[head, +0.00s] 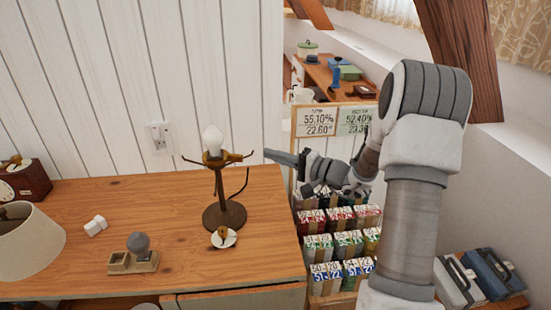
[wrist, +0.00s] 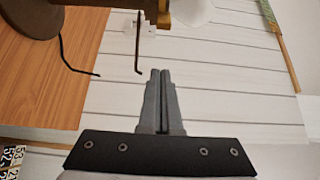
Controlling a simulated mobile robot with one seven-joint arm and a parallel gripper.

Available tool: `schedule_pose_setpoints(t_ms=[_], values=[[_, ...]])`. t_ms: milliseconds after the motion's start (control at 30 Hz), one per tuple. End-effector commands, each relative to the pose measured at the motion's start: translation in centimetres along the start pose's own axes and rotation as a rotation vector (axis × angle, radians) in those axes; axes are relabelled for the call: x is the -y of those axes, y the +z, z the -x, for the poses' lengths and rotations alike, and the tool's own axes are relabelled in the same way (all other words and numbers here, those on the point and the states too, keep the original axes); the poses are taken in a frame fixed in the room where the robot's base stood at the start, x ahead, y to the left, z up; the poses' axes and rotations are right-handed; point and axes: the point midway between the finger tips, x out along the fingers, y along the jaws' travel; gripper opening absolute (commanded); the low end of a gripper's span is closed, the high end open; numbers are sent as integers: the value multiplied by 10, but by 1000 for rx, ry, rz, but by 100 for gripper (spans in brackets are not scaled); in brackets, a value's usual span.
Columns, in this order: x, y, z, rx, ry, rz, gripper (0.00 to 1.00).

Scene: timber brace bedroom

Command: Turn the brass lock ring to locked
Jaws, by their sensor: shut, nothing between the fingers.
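The brass lock ring (head: 217,158) sits below the white bulb (head: 212,138) at the top of a dark lamp stand (head: 224,214) on the wooden dresser. Thin dark prongs stick out from the ring to the left and right. My gripper (head: 267,154) is shut and empty, just right of the ring's right prong. In the wrist view the fingertips (wrist: 160,73) point at a dark bent prong (wrist: 138,45) and the brass part (wrist: 184,12), with a visible gap. The ring is cut off by the top edge there. I cannot read any lock marking.
A cream lampshade (head: 30,242), a small white block (head: 96,225) and a wooden holder with a grey knob (head: 135,258) stand left on the dresser (head: 180,220). A white and brass disc (head: 223,238) lies by the lamp base. A rack of colored boxes (head: 338,245) stands right.

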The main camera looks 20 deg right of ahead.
Motion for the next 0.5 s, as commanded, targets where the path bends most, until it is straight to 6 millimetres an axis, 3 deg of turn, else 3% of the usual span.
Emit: schedule_pose_setpoints(t_ms=[300,500], values=[[0,2,-69,2,1,-1,0],[0,26,-56,-1,1,-2,0]])
